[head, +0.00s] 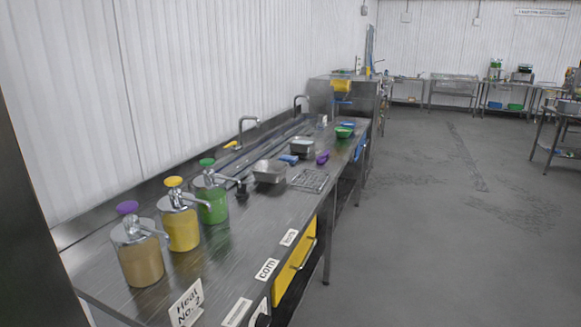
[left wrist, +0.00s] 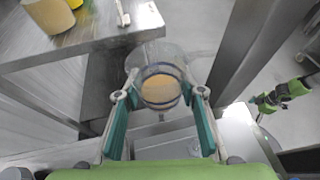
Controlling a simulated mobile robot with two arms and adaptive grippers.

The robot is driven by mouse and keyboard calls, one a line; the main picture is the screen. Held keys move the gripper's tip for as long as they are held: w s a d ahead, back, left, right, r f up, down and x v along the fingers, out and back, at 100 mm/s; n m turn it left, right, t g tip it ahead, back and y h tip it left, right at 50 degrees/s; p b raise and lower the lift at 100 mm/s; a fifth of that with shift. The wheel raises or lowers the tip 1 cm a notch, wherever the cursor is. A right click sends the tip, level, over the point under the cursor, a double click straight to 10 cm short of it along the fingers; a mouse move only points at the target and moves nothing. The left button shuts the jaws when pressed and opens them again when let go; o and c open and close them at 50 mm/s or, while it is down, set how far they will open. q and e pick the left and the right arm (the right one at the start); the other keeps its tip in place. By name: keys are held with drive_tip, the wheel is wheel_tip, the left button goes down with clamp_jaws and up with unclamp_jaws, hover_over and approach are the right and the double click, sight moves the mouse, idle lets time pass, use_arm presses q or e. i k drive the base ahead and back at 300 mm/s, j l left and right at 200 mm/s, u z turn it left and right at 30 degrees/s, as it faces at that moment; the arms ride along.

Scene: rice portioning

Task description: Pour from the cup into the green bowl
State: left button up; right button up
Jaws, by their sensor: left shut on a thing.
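My left gripper (left wrist: 160,94) shows in the left wrist view, its teal fingers shut on the sides of a clear cup (left wrist: 160,72). The cup has dark bluish bands and tan-orange contents. It is held in front of the metal table's edge, apart from the table. In the head view a small green bowl (head: 344,132) stands toward the far end of the metal counter. What is inside the bowl is too small to tell.
Pump dispensers with purple (head: 142,260), yellow (head: 181,228) and green (head: 213,205) tops stand at the counter's near end. Metal pans (head: 269,176), a wire rack (head: 309,181) and a purple item (head: 322,158) lie before the bowl. The floor (head: 430,230) right of the counter is clear.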

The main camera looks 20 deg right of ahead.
sight(343, 133)
drive_tip(key=k, duration=0.65)
drive_tip(key=k+z, duration=0.35)
drive_tip(key=k+l+z, duration=0.1)
drive_tip(key=z, duration=0.25)
drive_tip(key=i+l+z, duration=0.1)
drive_tip(key=z, duration=0.3)
drive_tip(key=i+z, duration=0.2)
drive_tip(key=z, duration=0.25)
drive_tip(key=i+j, duration=0.1)
drive_tip(key=i, duration=2.05)
drive_tip(key=i+u, duration=0.25)
drive_tip(key=i, duration=0.85)
drive_tip(key=i+u, duration=0.25)
drive_tip(key=i, duration=0.3)
drive_tip(key=i+u, duration=0.25)
drive_tip(key=i, duration=1.25)
drive_tip(key=j+u, duration=0.05)
drive_tip(key=j, duration=0.05)
